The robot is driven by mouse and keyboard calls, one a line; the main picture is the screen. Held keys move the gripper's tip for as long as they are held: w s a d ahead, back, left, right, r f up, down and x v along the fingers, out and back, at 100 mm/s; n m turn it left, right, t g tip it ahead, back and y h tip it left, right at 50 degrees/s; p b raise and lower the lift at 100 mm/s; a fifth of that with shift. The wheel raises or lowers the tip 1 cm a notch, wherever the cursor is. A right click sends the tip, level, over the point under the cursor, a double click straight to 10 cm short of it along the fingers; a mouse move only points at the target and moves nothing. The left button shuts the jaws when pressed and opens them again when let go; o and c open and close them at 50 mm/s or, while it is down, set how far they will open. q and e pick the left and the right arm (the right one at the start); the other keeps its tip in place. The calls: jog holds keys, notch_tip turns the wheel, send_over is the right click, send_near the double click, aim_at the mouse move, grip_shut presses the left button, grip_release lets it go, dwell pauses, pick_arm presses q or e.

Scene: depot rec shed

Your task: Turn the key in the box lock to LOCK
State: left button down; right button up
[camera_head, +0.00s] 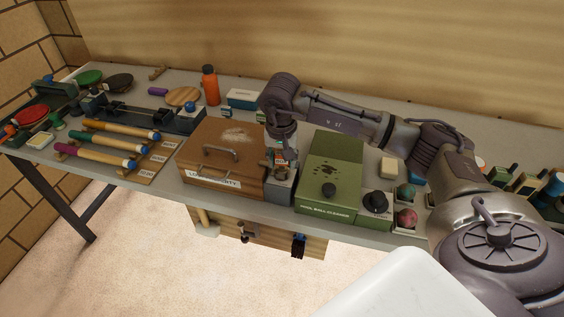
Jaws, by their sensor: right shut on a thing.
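A brown wooden box (204,165) with a metal handle and a white label stands at the front middle of the table. A grey block (281,189) sits against its right side, apparently the lock housing. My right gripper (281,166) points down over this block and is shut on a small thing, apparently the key. The fingers hide most of it, so I cannot read the key's angle or any LOCK mark. My left gripper is not in view.
A green ball cleaner box (330,168) stands close to the right of my gripper. Cues on a rack (145,172) lie to the left. An orange bottle (210,86) and a blue box (242,98) stand behind. Balls and a black knob sit at the right.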

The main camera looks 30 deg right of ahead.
jog(key=o, duration=1.2)
jog(key=shift+r, duration=0.1)
jog(key=shift+r+p, duration=2.4)
jog(key=shift+r, duration=2.05)
